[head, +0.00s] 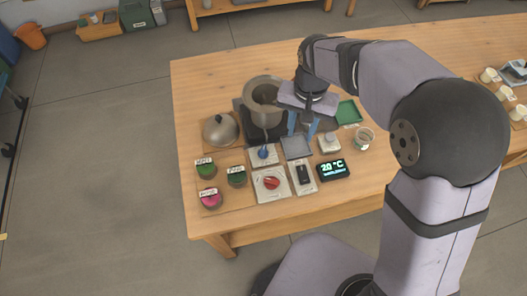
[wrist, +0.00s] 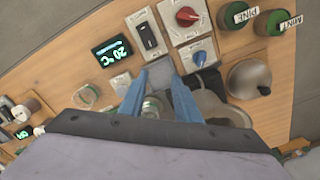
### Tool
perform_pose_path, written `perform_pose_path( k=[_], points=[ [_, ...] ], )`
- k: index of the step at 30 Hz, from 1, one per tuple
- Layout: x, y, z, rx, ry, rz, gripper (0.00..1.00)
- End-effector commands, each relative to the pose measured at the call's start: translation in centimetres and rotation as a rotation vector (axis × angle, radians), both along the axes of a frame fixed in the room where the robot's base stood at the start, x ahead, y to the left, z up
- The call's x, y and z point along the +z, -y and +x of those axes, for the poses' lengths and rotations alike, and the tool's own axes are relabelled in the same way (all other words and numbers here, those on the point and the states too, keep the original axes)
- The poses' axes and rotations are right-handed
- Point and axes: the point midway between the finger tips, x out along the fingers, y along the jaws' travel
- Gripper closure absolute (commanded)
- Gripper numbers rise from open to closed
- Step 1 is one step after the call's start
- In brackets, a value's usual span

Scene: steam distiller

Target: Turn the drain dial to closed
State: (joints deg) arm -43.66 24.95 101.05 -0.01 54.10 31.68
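Two dials stand on pale plates at the front of the table. One has a blue knob (head: 263,153), and it also shows in the wrist view (wrist: 199,57). The other has a red knob (head: 272,183), seen at the top of the wrist view (wrist: 187,16). Their lettering is too small to read, so I cannot tell which is the drain dial. My gripper (head: 301,131) hangs behind and right of both knobs, above the grey square tray (head: 296,149). Its blue fingers (wrist: 158,77) are apart with nothing held between them, touching neither knob.
The metal pot (head: 264,91) stands close left of my gripper, with a domed lid (head: 220,130) beyond it. A black switch (head: 303,173) and a 20 °C display (head: 334,169) sit right of the red knob. Labelled green and pink jars (head: 211,199) stand front left.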

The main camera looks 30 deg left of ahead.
Motion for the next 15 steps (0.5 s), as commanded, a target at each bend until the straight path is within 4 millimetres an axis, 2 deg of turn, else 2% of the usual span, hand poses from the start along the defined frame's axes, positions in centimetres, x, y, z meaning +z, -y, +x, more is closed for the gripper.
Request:
perform_pose_path(
  k=[1,3,6,10,15],
  points=[
    [-1.6,-2.5,-0.8,0.023,-0.001,-0.001,0.7],
    [-2.4,-5.0,-1.8,0.036,0.0,0.0,0.7],
    [-3.1,-7.5,-2.9,0.046,0.001,0.0,0.7],
    [-3.5,-8.9,-3.7,0.052,0.001,0.001,0.7],
    [-3.5,-9.1,-3.8,0.052,0.001,0.0,0.7]
  ],
)
